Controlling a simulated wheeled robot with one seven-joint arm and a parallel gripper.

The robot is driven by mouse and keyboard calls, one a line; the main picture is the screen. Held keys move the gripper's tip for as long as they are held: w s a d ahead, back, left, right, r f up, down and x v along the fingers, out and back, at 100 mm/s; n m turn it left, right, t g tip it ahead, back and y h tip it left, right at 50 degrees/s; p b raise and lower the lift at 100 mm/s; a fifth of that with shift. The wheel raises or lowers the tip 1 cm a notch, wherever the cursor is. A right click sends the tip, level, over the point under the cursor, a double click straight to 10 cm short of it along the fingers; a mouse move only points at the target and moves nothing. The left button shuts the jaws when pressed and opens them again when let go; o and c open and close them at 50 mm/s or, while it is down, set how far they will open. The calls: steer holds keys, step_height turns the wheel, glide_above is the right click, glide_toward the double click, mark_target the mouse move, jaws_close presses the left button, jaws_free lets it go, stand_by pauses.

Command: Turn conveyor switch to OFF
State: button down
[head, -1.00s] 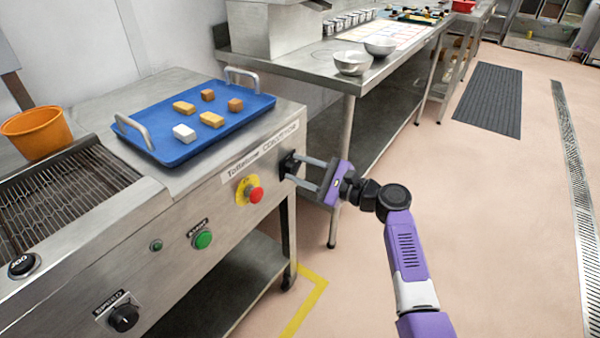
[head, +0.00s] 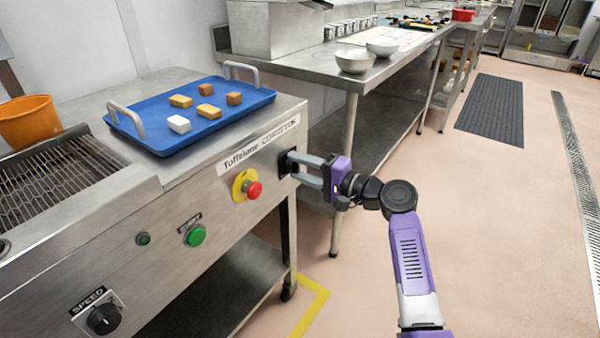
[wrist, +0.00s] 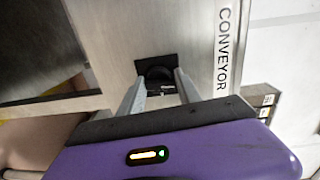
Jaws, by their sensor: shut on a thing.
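The conveyor switch (wrist: 157,76) is a black rotary knob on a dark square plate at the right end of the steel machine front. In the head view its dark plate (head: 285,164) shows beside the label, partly hidden by my fingers. My gripper (head: 294,168) reaches it from the right, with its two grey fingers shut on the knob. In the wrist view my gripper (wrist: 158,92) has one finger on each side of the knob. The knob's pointer and its ON/OFF marks cannot be read.
A red emergency stop (head: 254,189) on a yellow plate sits left of the switch. A green button (head: 195,235) and a speed knob (head: 103,319) are further left. A blue tray (head: 160,146) with several sweets lies above. A steel table (head: 345,85) stands behind.

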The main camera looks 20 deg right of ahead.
steer(key=shift+s+a+f+n+b, duration=0.1)
steer(key=shift+f+n+b, duration=0.3)
steer(key=shift+f+n, duration=0.25)
steer(key=c, duration=1)
jaws_free()
steer(key=shift+r, duration=0.25)
steer(key=shift+r, duration=0.15)
steer(key=p+v, duration=0.1)
steer(key=v, duration=0.6)
steer(key=shift+s+d+p, duration=0.25)
steer(key=shift+s+p, duration=0.05)
